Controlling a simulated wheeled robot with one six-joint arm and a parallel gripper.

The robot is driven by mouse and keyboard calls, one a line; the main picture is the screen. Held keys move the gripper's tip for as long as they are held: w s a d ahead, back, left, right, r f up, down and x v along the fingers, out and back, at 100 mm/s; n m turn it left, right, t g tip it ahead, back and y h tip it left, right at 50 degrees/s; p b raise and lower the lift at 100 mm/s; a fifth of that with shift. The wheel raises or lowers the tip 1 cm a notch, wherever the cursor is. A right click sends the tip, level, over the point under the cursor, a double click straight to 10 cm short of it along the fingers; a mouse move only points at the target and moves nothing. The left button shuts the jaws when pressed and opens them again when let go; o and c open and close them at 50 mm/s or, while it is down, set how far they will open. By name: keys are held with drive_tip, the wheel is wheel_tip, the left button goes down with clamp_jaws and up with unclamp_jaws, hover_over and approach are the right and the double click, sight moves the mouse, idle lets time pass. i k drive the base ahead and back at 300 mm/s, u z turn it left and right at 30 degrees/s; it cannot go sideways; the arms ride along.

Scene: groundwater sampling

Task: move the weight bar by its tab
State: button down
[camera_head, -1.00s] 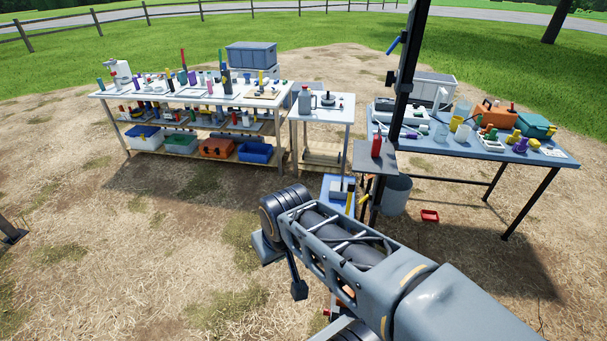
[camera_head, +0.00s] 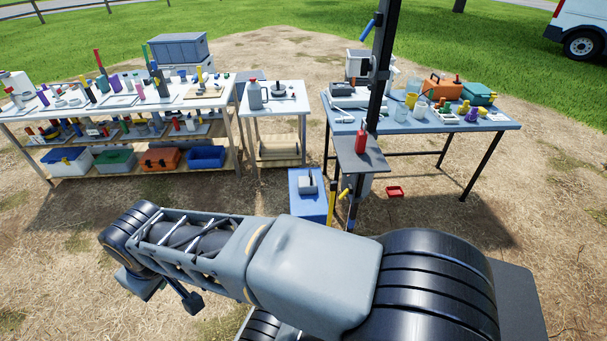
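I cannot pick out the weight bar or its tab with certainty. A small grey block (camera_head: 307,186) with a thin dark upright piece sits on a low blue stand (camera_head: 306,208) at the picture's middle, but I cannot tell whether it is the bar. My gripper (camera_head: 166,293) hangs below the end of my arm at lower left, in front of the benches and well apart from them. Its two dark finger parts stand apart, with bare ground showing between them and nothing held.
A long white bench (camera_head: 217,94) with crowded tops and shelves stands at left. A small white table (camera_head: 292,101) holds a grey jug (camera_head: 254,96). A blue-grey table (camera_head: 500,122) stands at right, behind a dark post (camera_head: 379,75).

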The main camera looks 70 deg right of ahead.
sight(333, 185)
drive_tip(key=z, duration=0.2)
drive_tip(key=i, duration=0.8)
drive_tip(key=z, duration=1.1)
drive_tip(key=i, duration=0.65)
drive_tip(key=z, duration=0.75)
